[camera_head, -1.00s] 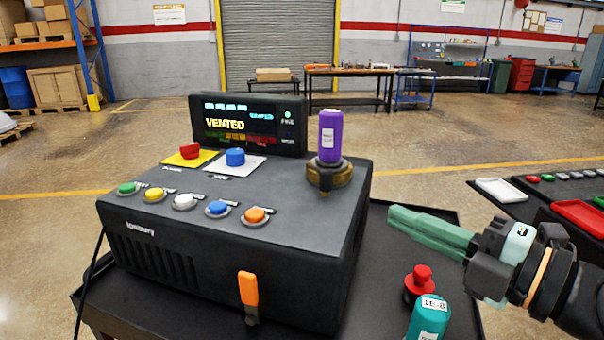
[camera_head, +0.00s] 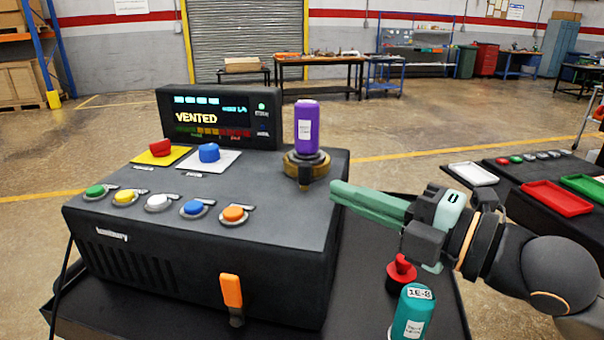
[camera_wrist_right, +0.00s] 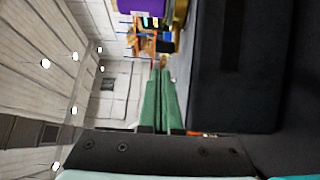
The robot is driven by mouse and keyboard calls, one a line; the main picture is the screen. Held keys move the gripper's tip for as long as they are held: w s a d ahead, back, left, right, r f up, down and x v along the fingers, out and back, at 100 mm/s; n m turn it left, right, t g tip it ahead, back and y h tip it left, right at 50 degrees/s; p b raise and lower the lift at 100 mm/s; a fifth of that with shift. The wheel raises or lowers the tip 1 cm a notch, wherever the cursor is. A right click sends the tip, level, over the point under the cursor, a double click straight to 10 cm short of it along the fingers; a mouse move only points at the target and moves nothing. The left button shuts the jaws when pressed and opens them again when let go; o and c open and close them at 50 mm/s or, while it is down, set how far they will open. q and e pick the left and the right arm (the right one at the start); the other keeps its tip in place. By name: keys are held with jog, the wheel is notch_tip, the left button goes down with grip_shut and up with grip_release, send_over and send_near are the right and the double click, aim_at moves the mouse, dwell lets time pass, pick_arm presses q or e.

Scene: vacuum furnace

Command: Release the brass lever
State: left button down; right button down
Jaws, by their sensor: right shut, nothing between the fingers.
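The black furnace unit (camera_head: 200,235) fills the middle of the head view, and its screen (camera_head: 220,118) reads VENTED. On its right rear corner a purple cylinder (camera_head: 306,130) stands upright in a brass collar (camera_head: 312,172). The brass lever (camera_head: 304,186) is a short stub at the collar's front. My right gripper (camera_head: 334,191) is shut and empty, its green fingers pointing left, a little right of the lever and apart from it. In the right wrist view, the shut fingers (camera_wrist_right: 161,70) point toward the purple cylinder (camera_wrist_right: 143,5) and brass collar (camera_wrist_right: 180,18). My left gripper is out of view.
Coloured buttons (camera_head: 157,203) line the unit's top front edge, with red (camera_head: 160,147) and blue (camera_head: 208,152) knobs behind. An orange handle (camera_head: 231,290) is on the front. A red knob (camera_head: 401,270) and teal canister (camera_head: 411,313) stand below my right gripper.

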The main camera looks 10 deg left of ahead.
aim_at(305, 203)
jog(key=x, duration=0.6)
jog(key=shift+a+p, duration=0.25)
jog(key=shift+p, duration=0.15)
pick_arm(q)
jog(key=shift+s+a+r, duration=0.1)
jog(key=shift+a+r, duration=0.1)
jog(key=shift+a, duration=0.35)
pick_arm(e)
jog(key=shift+w+a, duration=0.4)
jog(key=shift+a, duration=0.1)
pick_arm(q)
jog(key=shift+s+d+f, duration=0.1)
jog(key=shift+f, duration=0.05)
pick_arm(e)
jog(key=shift+d, duration=0.2)
